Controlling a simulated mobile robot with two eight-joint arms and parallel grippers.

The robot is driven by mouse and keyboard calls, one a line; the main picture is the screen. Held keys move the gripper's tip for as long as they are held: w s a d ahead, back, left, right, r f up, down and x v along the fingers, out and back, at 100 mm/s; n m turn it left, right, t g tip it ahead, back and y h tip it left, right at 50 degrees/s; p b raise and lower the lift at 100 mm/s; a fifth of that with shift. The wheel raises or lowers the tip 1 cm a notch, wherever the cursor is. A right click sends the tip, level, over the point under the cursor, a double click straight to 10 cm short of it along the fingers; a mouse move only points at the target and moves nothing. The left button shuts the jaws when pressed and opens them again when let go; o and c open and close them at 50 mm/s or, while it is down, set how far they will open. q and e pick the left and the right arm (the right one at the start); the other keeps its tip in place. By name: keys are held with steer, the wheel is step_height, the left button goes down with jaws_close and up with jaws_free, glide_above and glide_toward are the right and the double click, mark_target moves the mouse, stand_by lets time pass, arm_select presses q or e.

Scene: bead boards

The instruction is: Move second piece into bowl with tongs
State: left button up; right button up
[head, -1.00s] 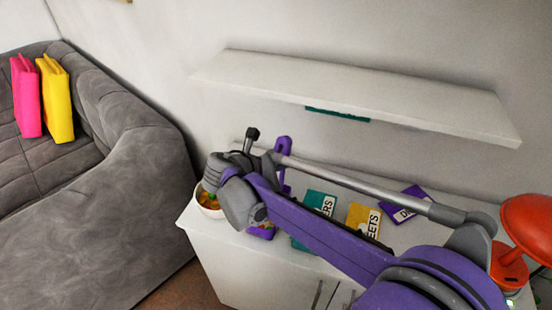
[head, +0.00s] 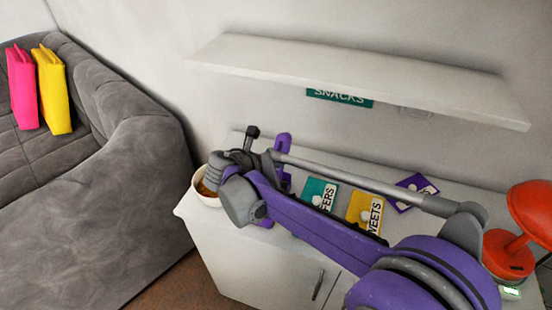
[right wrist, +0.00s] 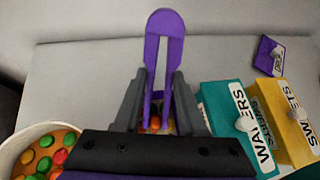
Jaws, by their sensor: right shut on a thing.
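Purple tongs (right wrist: 164,28) stand between the fingers of my right gripper (right wrist: 158,88), which is shut on them. In the head view the tongs (head: 283,150) rise behind my right wrist. A few red and orange pieces (right wrist: 155,123) show low between the tong arms; I cannot tell whether the tongs grip one. The white bowl (right wrist: 12,150), with several coloured pieces in it, is at lower left of the wrist view, left of the gripper. In the head view the bowl (head: 205,200) is partly hidden by my wrist. My left gripper is not in view.
Teal (right wrist: 222,105), yellow (right wrist: 275,110) and purple (right wrist: 265,55) labelled boxes or lids lie right of the gripper on the white cabinet (head: 235,245). A white shelf (head: 350,75) hangs above. A red lamp (head: 535,210) stands at right, a grey sofa (head: 90,210) at left.

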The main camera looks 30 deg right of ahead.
jaws_close()
arm_select(q)
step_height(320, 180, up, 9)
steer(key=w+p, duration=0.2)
steer(key=p, duration=0.5)
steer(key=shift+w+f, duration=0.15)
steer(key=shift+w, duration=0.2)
arm_select(e)
step_height(320, 180, up, 12)
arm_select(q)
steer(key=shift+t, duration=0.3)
arm_select(e)
steer(key=shift+s+a, duration=0.1)
